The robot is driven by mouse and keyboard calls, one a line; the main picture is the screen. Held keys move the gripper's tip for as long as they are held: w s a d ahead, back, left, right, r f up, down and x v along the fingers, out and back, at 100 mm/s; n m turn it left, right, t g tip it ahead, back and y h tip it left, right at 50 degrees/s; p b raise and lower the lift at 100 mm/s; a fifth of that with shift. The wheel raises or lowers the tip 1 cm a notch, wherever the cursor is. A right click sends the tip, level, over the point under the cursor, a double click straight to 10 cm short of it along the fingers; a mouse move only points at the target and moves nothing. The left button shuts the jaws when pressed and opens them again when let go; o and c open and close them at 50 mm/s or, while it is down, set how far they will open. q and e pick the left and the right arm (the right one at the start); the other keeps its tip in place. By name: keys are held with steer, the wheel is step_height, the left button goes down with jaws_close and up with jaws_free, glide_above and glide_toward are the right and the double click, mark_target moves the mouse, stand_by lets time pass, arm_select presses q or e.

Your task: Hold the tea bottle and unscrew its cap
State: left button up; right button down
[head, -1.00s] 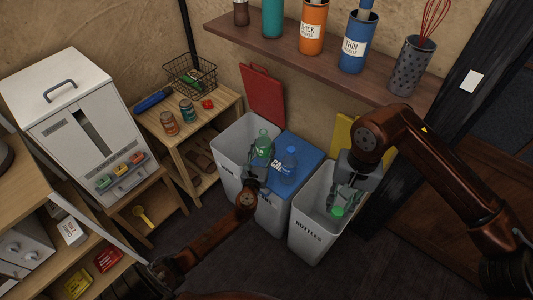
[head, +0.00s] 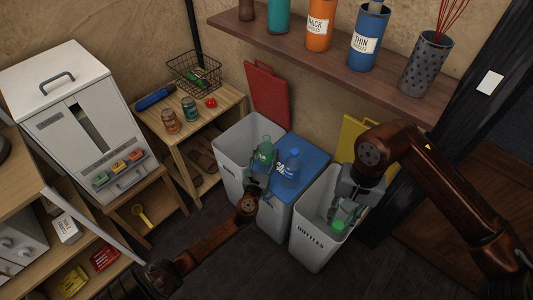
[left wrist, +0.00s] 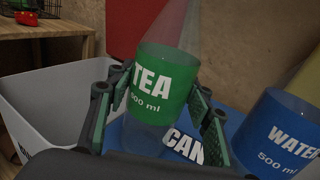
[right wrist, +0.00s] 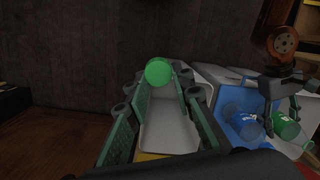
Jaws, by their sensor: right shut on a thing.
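The green-labelled tea bottle (head: 264,152) is between the fingers of my left gripper (head: 260,182), above the bins. In the left wrist view, the finger pads (left wrist: 160,108) close on both sides of its TEA label (left wrist: 165,85); its top is cut off. It also shows at the right of the right wrist view (right wrist: 290,130). My right gripper (head: 346,212) is shut on a round green cap (head: 338,226), above the bin marked BOTTLES. The cap (right wrist: 158,70) sits between the right fingertips in the right wrist view, apart from the bottle.
A blue-labelled water bottle (head: 291,166) stands on the blue CAN bin lid (head: 308,158), close to the tea bottle. The open BOTTLES bin (head: 306,240) is at right and an open grey bin (head: 230,150) at left. A shelf (head: 330,65) with canisters runs above.

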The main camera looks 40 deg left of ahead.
arm_select(q)
steer(key=o, duration=0.3)
steer(key=shift+r, duration=0.1)
arm_select(e)
steer(key=shift+r, duration=0.1)
